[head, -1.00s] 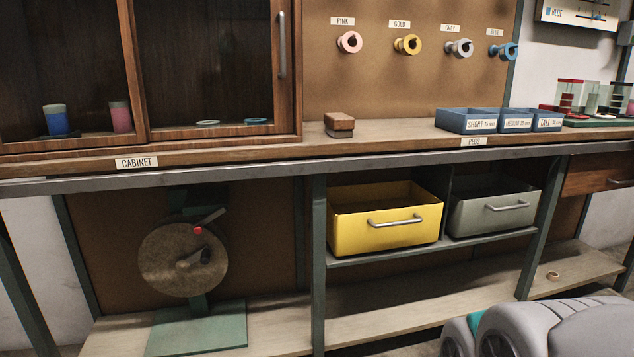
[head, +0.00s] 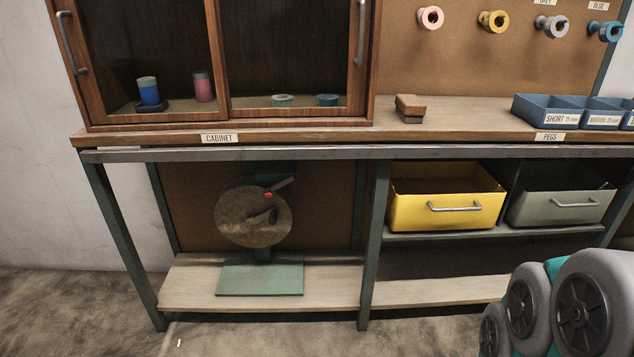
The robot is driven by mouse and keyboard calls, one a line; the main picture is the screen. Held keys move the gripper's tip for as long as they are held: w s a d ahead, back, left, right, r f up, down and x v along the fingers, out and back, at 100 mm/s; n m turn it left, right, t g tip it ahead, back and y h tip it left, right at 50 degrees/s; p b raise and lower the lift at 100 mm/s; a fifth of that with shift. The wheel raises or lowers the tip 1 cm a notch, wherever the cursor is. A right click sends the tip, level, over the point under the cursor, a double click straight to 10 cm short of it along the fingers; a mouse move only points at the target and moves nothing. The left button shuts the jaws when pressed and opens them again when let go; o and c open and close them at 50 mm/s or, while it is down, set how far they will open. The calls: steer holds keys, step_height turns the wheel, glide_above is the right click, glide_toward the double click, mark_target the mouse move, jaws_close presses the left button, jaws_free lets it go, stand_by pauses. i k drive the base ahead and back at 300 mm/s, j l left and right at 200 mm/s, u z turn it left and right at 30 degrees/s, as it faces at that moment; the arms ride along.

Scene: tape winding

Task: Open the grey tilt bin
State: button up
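The grey tilt bin (head: 555,208) sits in the right compartment under the bench, right of a yellow bin (head: 445,212). It has a horizontal metal handle (head: 575,204) on its front. Its top edge and part of its dark inside show; I cannot tell how far it is tilted. My gripper is not in view. Rounded grey parts of my own arm fill the lower right corner, below and in front of the grey bin in the picture.
A wooden cabinet (head: 221,115) stands on the bench at left. A green stand with a round disc (head: 245,220) is on the lower shelf. Blue peg trays (head: 548,109) and a brown block (head: 410,105) lie on the bench top. Open floor (head: 80,310) shows at lower left.

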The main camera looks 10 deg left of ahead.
mark_target(546, 193)
steer(key=i+l+z, duration=0.2)
steer(key=z, duration=0.25)
steer(key=i+l+z, duration=0.2)
steer(key=z, duration=0.2)
steer(key=i+l+z, duration=0.1)
steer(key=i+z, duration=0.35)
steer(key=k, duration=0.1)
